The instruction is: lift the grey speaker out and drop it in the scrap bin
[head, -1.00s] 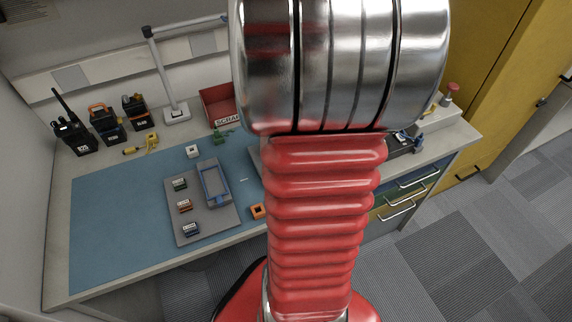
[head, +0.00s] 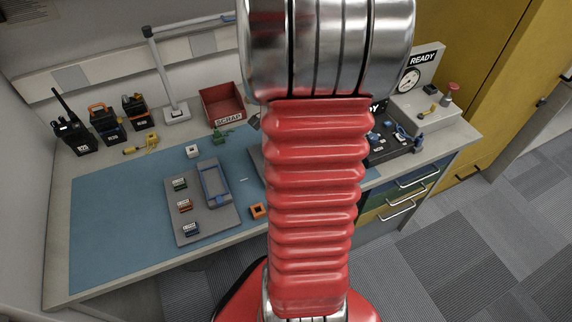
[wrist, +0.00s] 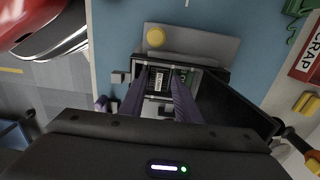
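In the wrist view, an open dark case (wrist: 222,76) lies below me with its black lid (wrist: 238,106) swung to the right. My gripper (wrist: 161,76) points down over it, its two purple fingers apart. My arm hides the case in the head view.
A grey tray (head: 190,222) with small labelled modules and a blue frame (head: 214,184) lies on the blue mat (head: 110,220). Several radios (head: 74,134) stand at the back left. A READY gauge stand (head: 418,75) is at the right. Open mat lies at the left.

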